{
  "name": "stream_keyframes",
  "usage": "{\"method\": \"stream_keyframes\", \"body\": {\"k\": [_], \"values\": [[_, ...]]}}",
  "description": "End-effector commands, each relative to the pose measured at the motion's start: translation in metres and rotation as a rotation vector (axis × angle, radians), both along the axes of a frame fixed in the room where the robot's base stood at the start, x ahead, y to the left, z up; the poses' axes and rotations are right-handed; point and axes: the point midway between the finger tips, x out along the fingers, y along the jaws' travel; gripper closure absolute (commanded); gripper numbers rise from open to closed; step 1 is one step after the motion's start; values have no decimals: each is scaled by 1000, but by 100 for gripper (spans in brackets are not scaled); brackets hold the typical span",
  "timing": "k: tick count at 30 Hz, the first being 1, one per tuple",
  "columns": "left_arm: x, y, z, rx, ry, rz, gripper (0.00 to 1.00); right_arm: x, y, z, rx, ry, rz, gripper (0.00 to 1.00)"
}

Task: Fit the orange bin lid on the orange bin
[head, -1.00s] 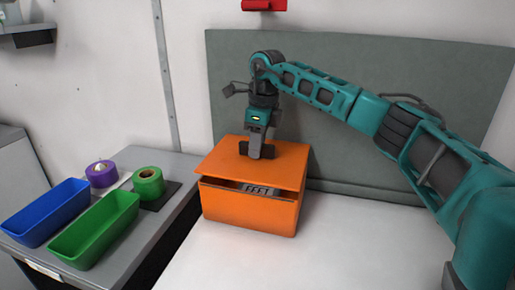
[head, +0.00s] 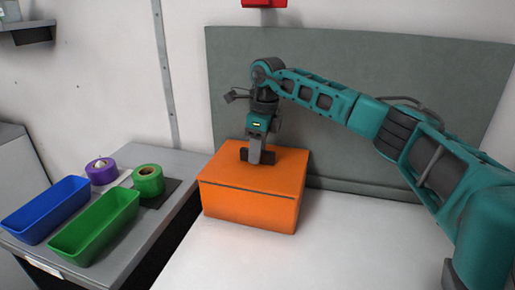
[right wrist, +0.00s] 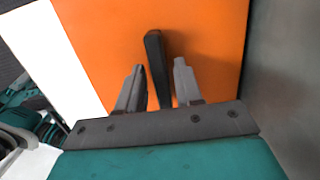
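The orange bin (head: 245,209) stands on the white table below my right gripper. The orange bin lid (head: 225,171) lies flat over its top, with only a thin dark seam along the front. My right gripper (head: 256,157) points down at the lid's dark handle. In the right wrist view, the right gripper's fingers (right wrist: 159,65) are apart on either side of the handle, with a visible gap on the right finger's side. The lid (right wrist: 215,30) fills much of that view. My left gripper is not in view.
On the grey side table at left are a blue bin (head: 46,210), a green bin (head: 95,228), a purple tape roll (head: 101,172) and a green tape roll (head: 148,181). A grey panel (head: 400,100) stands behind the orange bin. The white table's front is clear.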

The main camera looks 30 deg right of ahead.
Motion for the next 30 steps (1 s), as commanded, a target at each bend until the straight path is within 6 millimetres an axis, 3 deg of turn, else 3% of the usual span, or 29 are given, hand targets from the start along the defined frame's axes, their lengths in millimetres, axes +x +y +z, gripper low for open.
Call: {"method": "stream_keyframes", "body": {"k": [3, 14, 30], "values": [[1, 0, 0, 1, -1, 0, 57, 0, 0, 0, 0, 0, 0, 53], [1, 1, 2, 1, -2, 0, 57, 0, 0, 10, 1, -2, 0, 53], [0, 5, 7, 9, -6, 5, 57, -8, -8, 116, 0, -4, 0, 53]]}}
